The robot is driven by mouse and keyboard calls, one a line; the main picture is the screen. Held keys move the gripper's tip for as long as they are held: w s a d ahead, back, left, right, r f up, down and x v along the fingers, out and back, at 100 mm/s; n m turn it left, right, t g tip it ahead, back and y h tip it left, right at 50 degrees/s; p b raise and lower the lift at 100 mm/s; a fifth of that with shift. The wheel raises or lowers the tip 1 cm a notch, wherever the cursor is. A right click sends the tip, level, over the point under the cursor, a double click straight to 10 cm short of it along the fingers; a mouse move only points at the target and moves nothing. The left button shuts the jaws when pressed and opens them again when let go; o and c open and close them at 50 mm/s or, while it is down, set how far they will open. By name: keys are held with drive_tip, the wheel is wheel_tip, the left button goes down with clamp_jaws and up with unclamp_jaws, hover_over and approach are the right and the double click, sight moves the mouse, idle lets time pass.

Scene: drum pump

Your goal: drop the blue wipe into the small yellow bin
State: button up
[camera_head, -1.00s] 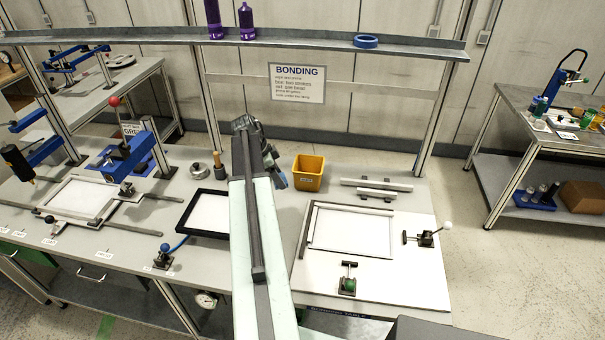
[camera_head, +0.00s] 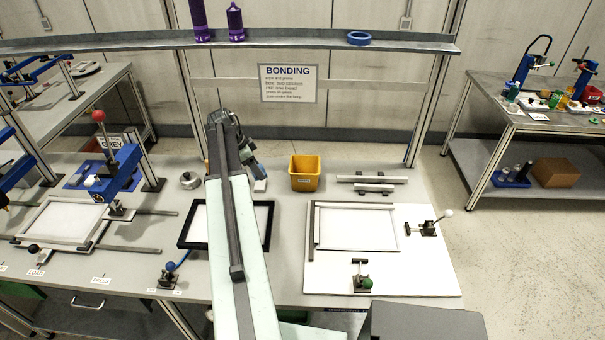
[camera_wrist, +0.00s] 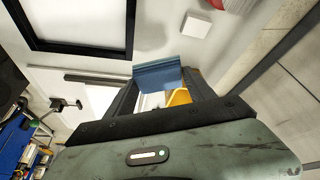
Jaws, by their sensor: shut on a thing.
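The blue wipe (camera_wrist: 158,74) is folded and pinched between the fingertips of my gripper (camera_wrist: 158,84) in the wrist view. The small yellow bin (camera_head: 304,174) stands upright on the bench near its back, right of my arm in the head view. In the wrist view part of the bin (camera_wrist: 179,97) shows between my fingers, beyond the wipe. I cannot tell the bin's contents.
A small white block (camera_head: 260,185) lies between my arm and the bin. A black frame (camera_head: 269,222) lies partly under my arm. Metal bars (camera_head: 372,179) and a white board with clamps (camera_head: 430,270) are right of the bin. A shelf (camera_head: 400,47) runs above.

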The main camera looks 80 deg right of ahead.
drive_tip(key=s+d+r+p, duration=0.2)
drive_tip(key=s+d, duration=0.6)
drive_tip(key=s+d+r+p, duration=0.2)
drive_tip(key=s+d+r, duration=0.1)
drive_tip(key=s+d, duration=0.5)
wheel_tip(320, 180, down, 7)
drive_tip(key=b, duration=0.6)
drive_tip(key=shift+s+r, duration=0.15)
drive_tip(key=o, duration=1.3)
drive_tip(key=p+v, duration=0.7)
drive_tip(key=v, duration=0.1)
drive_tip(key=shift+a, duration=0.1)
